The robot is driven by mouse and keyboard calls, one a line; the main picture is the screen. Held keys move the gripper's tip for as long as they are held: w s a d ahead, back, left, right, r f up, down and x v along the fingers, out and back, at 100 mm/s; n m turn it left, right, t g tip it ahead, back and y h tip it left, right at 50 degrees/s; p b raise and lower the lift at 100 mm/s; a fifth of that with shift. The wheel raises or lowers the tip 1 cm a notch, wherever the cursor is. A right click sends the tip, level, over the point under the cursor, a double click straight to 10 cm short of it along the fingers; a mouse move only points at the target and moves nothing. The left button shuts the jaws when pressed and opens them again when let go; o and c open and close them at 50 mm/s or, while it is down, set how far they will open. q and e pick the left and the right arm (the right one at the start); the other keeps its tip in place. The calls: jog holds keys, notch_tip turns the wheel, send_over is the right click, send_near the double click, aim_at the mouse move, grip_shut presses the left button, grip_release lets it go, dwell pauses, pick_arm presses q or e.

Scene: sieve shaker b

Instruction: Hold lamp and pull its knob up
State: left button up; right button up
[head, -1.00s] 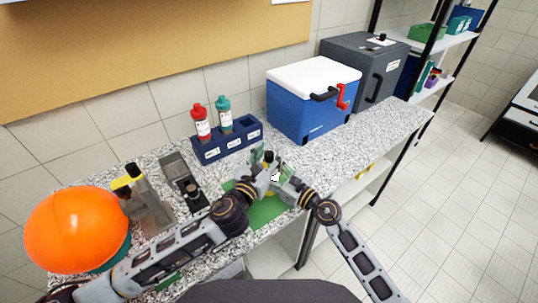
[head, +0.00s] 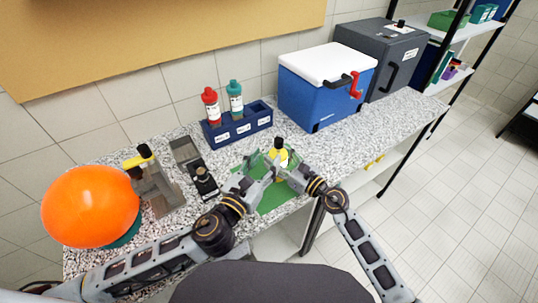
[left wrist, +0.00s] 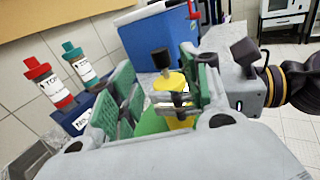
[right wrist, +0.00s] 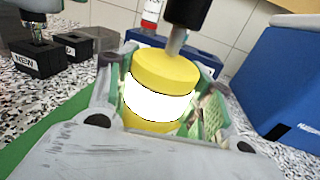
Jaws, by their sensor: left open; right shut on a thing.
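The lamp is a yellow cylinder (right wrist: 165,73) with a white band, a grey stem and a black knob (right wrist: 187,12) on top. In the head view the lamp (head: 281,156) stands over the green mat (head: 272,202). My right gripper (head: 285,171) is shut around the lamp's body, with a green-padded finger on each side. My left gripper (left wrist: 155,80) is open and empty, just left of the lamp and apart from the knob. The left wrist view shows the black knob (left wrist: 161,58) above the yellow body, which the right fingers partly hide.
A blue rack (head: 238,127) with a red-capped and a teal-capped bottle stands behind. A blue box (head: 320,100) with a white lid is at the back right. An orange ball (head: 90,207) and grey trays are at the left. The counter right of the lamp is clear.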

pick_arm(q)
jog(key=shift+v, duration=1.3)
pick_arm(e)
jog(key=o, duration=1.3)
jog(key=shift+o, duration=0.2)
jog(key=shift+s+d, duration=0.1)
jog(key=shift+v, duration=5.8)
pick_arm(q)
jog(key=shift+d, duration=0.1)
pick_arm(e)
jog(key=shift+s+d, duration=0.1)
